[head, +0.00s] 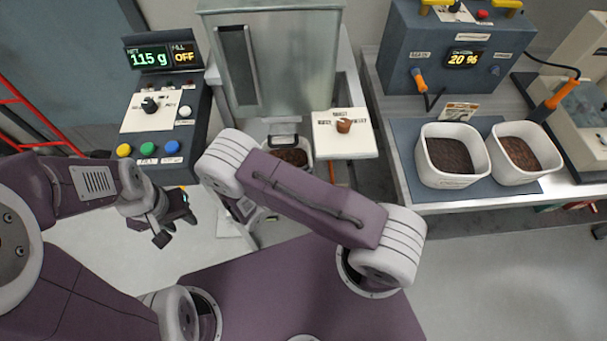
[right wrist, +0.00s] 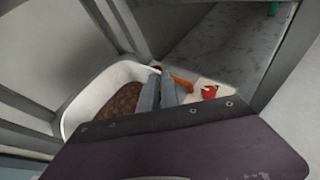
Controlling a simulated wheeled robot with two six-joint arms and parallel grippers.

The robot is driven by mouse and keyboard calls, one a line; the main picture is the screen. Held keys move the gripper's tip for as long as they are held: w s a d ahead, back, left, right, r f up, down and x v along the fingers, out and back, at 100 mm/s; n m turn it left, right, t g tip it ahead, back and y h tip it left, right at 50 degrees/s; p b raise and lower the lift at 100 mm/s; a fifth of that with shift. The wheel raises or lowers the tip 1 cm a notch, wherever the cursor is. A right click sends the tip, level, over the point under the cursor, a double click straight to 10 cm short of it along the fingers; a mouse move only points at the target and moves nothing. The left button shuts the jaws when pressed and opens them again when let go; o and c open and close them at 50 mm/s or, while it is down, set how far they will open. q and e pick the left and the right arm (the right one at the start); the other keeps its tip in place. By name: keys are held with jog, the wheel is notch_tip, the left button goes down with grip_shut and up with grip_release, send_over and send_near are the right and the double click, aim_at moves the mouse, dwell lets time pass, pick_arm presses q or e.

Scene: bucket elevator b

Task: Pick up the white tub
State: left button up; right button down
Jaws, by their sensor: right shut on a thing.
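A white tub (head: 305,148) with brown granular contents sits below the grey metal hopper in the head view, partly hidden by my right arm. It also shows in the right wrist view (right wrist: 82,102), where its near side is hidden by my gripper body. My right gripper (right wrist: 160,92) is shut on the tub's rim, its fingers at the right end of the tub. In the head view, my right forearm hides most of this gripper. My left gripper (head: 178,217) hangs in front of the control panel, away from the tub. Its finger gap is unclear.
The grey hopper (head: 275,65) stands above the tub, with a white knob panel (head: 345,133) beside it. A control panel (head: 160,125) with coloured buttons is at left. Two more filled white tubs (head: 452,155) (head: 517,152) stand on the right bench. Floor at right is clear.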

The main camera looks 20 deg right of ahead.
jog(key=s+d+r, duration=0.6)
jog(key=d+r, duration=0.2)
jog(key=d, duration=0.1)
jog(key=shift+s+d+p, duration=0.3)
jog(key=shift+s, duration=0.1)
